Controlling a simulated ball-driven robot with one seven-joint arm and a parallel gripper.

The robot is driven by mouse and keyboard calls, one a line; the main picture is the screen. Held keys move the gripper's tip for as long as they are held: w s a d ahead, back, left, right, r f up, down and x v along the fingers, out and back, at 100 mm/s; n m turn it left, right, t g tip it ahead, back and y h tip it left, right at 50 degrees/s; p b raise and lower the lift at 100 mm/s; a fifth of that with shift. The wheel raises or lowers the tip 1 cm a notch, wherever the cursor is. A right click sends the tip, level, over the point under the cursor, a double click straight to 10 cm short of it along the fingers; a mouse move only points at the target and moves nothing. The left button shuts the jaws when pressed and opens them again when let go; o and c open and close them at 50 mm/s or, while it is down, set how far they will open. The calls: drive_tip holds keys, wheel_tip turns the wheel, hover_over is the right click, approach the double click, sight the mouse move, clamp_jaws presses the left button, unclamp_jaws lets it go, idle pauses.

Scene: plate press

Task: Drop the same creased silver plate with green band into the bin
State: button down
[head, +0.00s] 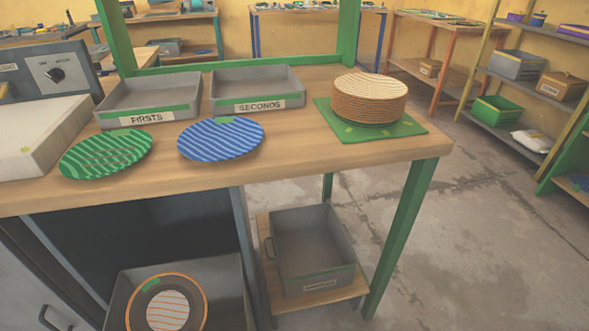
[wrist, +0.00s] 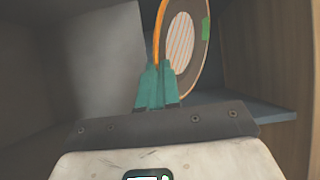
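A round plate with an orange rim, a dark ring, an orange-and-pale striped centre and a small green mark shows low in the head view (head: 190,283), upright in front of a dark grey box. It also shows in the wrist view (wrist: 201,55), tilted nearly edge-on. My gripper (wrist: 158,72) has its teal fingers close together on the plate's lower edge. It looks shut on it; the contact is partly hidden. My gripper is out of the head view. I see no plainly silver creased plate. A grey bin (head: 318,278) with a small unreadable label stands on the low shelf, empty.
The bench (head: 300,152) above carries a green striped plate (head: 105,153), a blue striped plate (head: 220,139), the FIRSTS tray (head: 147,121), the SECONDS tray (head: 256,106) and a stack of brown plates (head: 369,97). A green leg (head: 405,235) stands right of the bin.

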drive_tip(key=shift+f, duration=0.15)
drive_tip(key=c, duration=1.3)
unclamp_jaws()
drive_tip(key=shift+s+d, duration=0.1)
drive_tip(key=p+v, duration=0.1)
drive_tip(key=v, duration=0.9)
drive_tip(key=shift+s+d, duration=0.15)
drive_tip(key=shift+s, duration=0.05)
drive_tip(key=shift+w+d, duration=0.1)
